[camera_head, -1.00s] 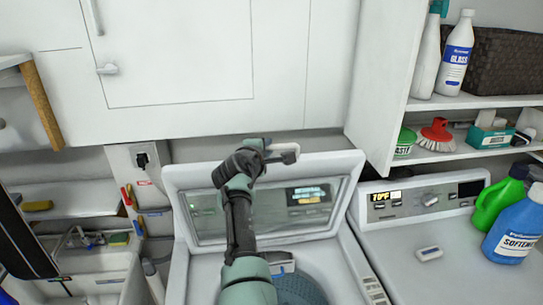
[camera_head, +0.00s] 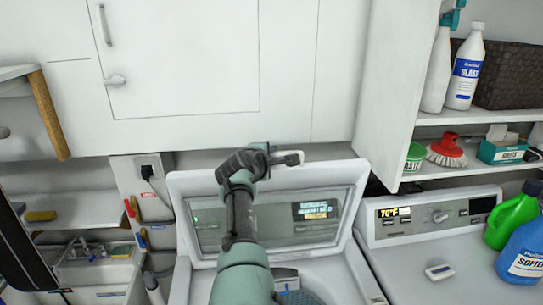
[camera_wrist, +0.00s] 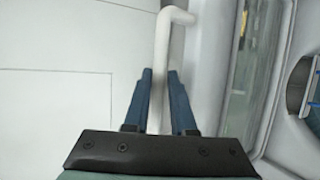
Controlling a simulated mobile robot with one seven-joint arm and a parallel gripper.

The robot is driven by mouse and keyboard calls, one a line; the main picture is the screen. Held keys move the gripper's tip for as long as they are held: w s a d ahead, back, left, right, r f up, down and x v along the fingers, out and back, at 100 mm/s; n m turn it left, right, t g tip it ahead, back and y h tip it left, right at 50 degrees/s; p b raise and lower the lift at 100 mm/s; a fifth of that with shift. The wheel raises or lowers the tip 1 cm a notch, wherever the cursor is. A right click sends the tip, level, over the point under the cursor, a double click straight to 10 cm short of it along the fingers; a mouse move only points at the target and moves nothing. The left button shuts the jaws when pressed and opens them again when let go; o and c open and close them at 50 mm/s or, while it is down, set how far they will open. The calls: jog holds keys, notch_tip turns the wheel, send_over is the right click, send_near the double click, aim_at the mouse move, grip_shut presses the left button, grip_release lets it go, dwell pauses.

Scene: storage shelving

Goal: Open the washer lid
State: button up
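The washer lid (camera_head: 345,172) is a white frame around a dark glass window. It stands raised at the back of the white washer, steeply upright, just below the wall cabinet. The opening and part of the blue-grey drum (camera_head: 300,298) show below it, partly hidden by my arm. My gripper (camera_head: 284,159) is at the lid's top edge. In the wrist view, its two blue fingers (camera_wrist: 160,74) lie on either side of the white bent lid handle (camera_wrist: 179,16) and appear closed on it.
A white wall cabinet (camera_head: 185,60) hangs close behind and above the lid. To the right is a second machine with a control panel (camera_head: 430,216), with a green bottle (camera_head: 512,218) and a blue softener bottle (camera_head: 524,252) on top. A sink (camera_head: 95,268) is at the left.

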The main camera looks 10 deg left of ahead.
jog(key=shift+o, duration=0.2)
jog(key=shift+s, duration=0.1)
jog(key=d+b+v, duration=0.1)
jog(key=b+v, duration=0.2)
jog(key=v, duration=0.9)
jog(key=shift+s+a, duration=0.35)
jog(key=shift+a, duration=0.15)
jog(key=shift+r, duration=0.15)
jog(key=shift+c, duration=0.2)
